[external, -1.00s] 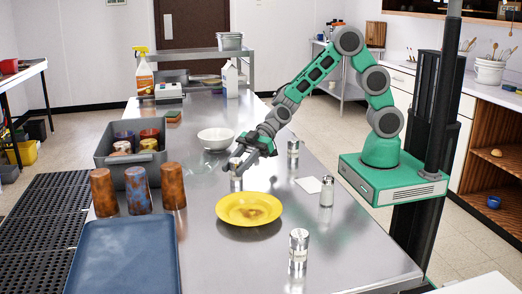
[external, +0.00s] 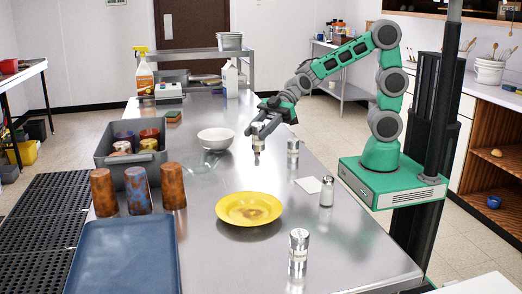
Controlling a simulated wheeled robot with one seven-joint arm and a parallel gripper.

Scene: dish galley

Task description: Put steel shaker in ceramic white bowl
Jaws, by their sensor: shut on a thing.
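My gripper (external: 259,130) is shut on a small steel shaker (external: 257,153) and holds it upright above the steel counter. The ceramic white bowl (external: 215,141) stands on the counter to the left of the held shaker, apart from it. The bowl's inside shows no contents. The fingers hide the upper part of the shaker.
Other shakers stand on the counter: one right of my gripper (external: 292,155), one further right (external: 326,193) and one in front (external: 298,252). A yellow plate (external: 249,197), clear dish (external: 200,166), grey bin (external: 113,164), rusty tumblers (external: 138,190) and blue tray (external: 122,260) are nearby.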

